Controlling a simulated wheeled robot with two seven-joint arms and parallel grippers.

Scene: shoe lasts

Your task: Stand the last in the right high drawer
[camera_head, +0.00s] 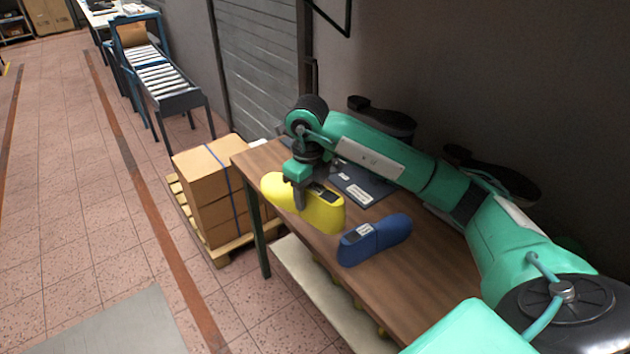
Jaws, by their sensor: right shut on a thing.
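A yellow shoe last (318,212) is at the left end of the wooden table. My right gripper (298,192) comes down on it from above and is shut on its upper part. I cannot tell whether the last is touching the tabletop. A blue shoe last (374,240) lies on the table to the right of the yellow one, apart from it. Both lasts carry a small label on top. No drawer shows in this view. My left gripper is not in view.
The wooden table (430,262) stands along the wall. A dark flat item with white labels (364,186) lies behind the lasts, and dark shoes (382,112) are at the back. Boxes on a pallet (208,190) stand left of the table. The tiled floor further left is open.

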